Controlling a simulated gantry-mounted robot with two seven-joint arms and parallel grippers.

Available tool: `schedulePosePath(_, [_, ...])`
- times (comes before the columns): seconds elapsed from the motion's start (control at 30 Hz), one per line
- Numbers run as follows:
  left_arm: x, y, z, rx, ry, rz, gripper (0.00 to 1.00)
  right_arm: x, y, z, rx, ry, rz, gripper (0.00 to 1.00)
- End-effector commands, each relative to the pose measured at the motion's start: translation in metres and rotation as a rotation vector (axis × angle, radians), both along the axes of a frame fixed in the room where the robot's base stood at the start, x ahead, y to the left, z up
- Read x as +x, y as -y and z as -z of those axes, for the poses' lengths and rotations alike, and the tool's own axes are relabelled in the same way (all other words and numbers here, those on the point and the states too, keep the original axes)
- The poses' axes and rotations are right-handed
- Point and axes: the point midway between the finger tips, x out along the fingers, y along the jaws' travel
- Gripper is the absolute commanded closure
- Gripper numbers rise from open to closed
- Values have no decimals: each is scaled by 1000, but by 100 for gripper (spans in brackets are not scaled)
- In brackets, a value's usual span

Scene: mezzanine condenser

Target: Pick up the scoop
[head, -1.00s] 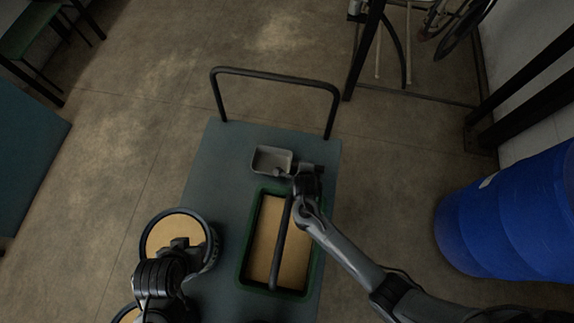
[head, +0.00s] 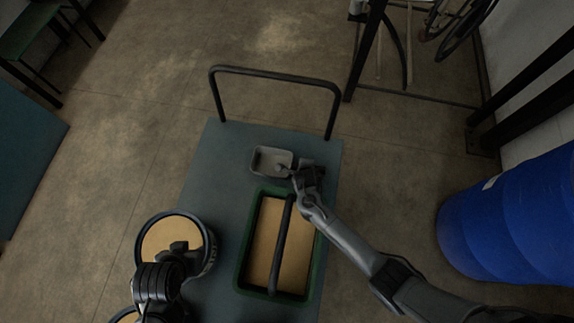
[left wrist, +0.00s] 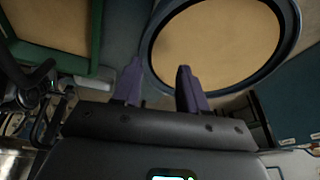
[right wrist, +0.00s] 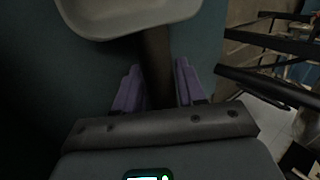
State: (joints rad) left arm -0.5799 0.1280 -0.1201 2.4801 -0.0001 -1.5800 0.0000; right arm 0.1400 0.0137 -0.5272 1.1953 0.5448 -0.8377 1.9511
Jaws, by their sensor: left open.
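The scoop (head: 268,161) is a grey, shallow, open-topped pan at the far part of the blue-grey cart top. Its pan also shows at the top of the right wrist view (right wrist: 130,14), with a dark handle (right wrist: 157,60) running back from it. My right gripper (right wrist: 158,82) has its purple fingers on either side of the handle; whether they press on it I cannot tell. In the head view that gripper (head: 293,172) is at the pan's near right side. My left gripper (left wrist: 161,82) is open and empty, over the round tan-filled container (head: 160,238).
A green tray (head: 241,268) with tan contents and a dark bar across it lies just nearer than the scoop. A black handrail (head: 275,76) rises at the cart's far end.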

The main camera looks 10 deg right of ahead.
Motion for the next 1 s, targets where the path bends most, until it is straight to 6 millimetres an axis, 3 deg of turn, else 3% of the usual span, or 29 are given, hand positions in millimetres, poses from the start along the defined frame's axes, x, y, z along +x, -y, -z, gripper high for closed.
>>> schedulePosePath(0.03, [0, 0, 0, 0, 0, 0, 57, 0, 0, 0, 0, 0, 0, 69])
schedulePosePath(0.23, [0, 1, 0, -4, -1, -3, 57, 0, 0, 0, 0, 0, 0, 100])
schedulePosePath(0.57, [0, 3, -3, -14, 0, -9, 57, 0, -1, -6, 1, 1, 0, 100])
schedulePosePath(1.0, [0, 2, -25, -7, -1, -5, 57, 1, -1, -75, 2, 3, 2, 100])
